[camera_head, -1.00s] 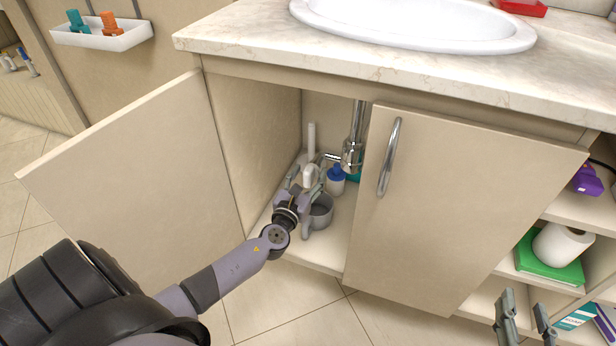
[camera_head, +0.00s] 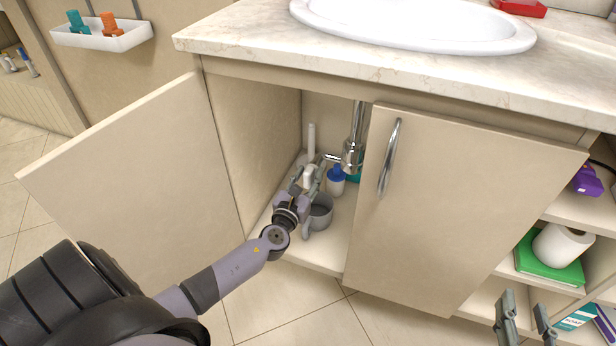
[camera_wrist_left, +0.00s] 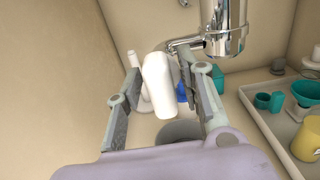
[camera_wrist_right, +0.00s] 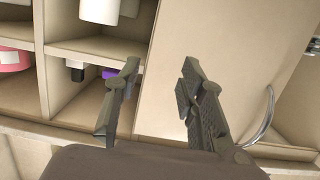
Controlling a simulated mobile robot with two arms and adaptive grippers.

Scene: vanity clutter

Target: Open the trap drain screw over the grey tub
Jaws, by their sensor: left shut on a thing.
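My left gripper (camera_head: 308,178) is inside the open cabinet, shut on a white rounded thing (camera_wrist_left: 160,82). The chrome trap (camera_head: 352,155) hangs under the basin, right of and beyond the gripper. It also shows in the left wrist view (camera_wrist_left: 226,32). I cannot make out the drain screw. The grey tub (camera_head: 322,211) is on the cabinet floor, just below and right of the gripper, partly hidden by it. My right gripper (camera_wrist_right: 155,82) is open and empty outside the cabinet.
A blue-capped white bottle (camera_head: 336,182) stands behind the tub. The left door (camera_head: 130,175) is open, and the right door (camera_head: 450,215) covers the other half. In the left wrist view, a tray (camera_wrist_left: 275,128) with teal and yellow cups is at the right.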

